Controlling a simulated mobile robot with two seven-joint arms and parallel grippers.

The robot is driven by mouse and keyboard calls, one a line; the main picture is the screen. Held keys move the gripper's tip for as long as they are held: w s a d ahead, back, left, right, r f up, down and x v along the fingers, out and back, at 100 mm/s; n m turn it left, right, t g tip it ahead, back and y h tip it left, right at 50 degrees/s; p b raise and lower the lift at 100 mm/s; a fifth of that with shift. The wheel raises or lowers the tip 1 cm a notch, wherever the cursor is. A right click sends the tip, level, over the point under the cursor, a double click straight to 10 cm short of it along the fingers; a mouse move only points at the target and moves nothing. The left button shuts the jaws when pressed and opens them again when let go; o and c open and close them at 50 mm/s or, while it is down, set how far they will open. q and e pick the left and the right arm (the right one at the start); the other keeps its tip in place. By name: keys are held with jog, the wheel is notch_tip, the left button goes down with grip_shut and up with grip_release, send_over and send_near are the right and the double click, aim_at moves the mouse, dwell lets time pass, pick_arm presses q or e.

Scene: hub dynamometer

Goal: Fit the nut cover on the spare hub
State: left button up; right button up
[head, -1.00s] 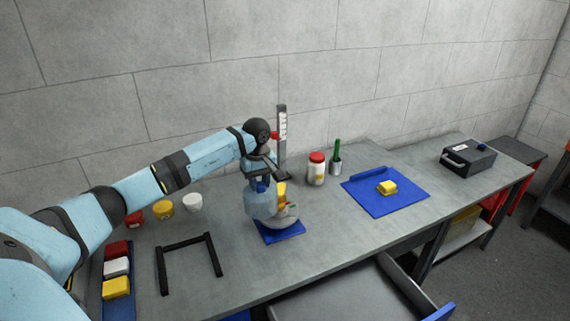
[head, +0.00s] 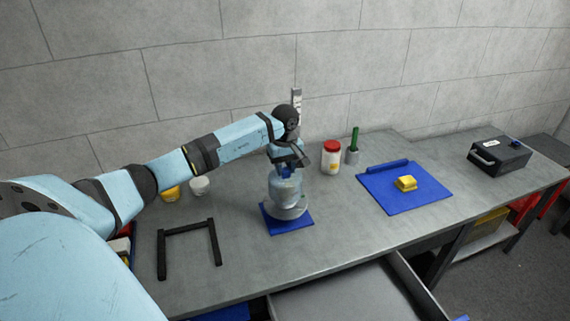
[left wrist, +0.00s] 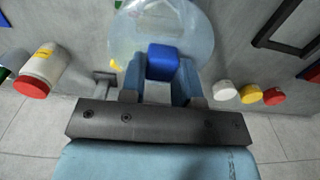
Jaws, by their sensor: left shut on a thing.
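The nut cover (head: 284,189) is a translucent pale dome with a blue knob on top. My left gripper (head: 287,168) is shut on that blue knob (left wrist: 162,62), which sits between its two fingers in the left wrist view. The dome is right over the spare hub (head: 290,212), a grey rounded disc on a blue mat (head: 300,227). The dome hides most of the hub's top. I cannot tell whether it rests on the hub or hangs just above it. My right gripper is not in view.
A red-lidded jar (head: 331,158) and a grey cup with a green handle (head: 353,149) stand behind to the right. A blue mat (head: 430,193) holds a yellow block. A black frame (head: 188,226) lies at left. An open drawer (head: 350,292) juts out in front.

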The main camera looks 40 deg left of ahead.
pick_arm(q)
jog(key=shift+f+b, duration=0.35)
jog(key=shift+f, duration=0.75)
jog(key=shift+f+b, duration=0.1)
jog(key=shift+b, duration=0.3)
dwell(0.7)
jog(key=shift+f+b, duration=0.45)
jog(key=shift+f, duration=0.1)
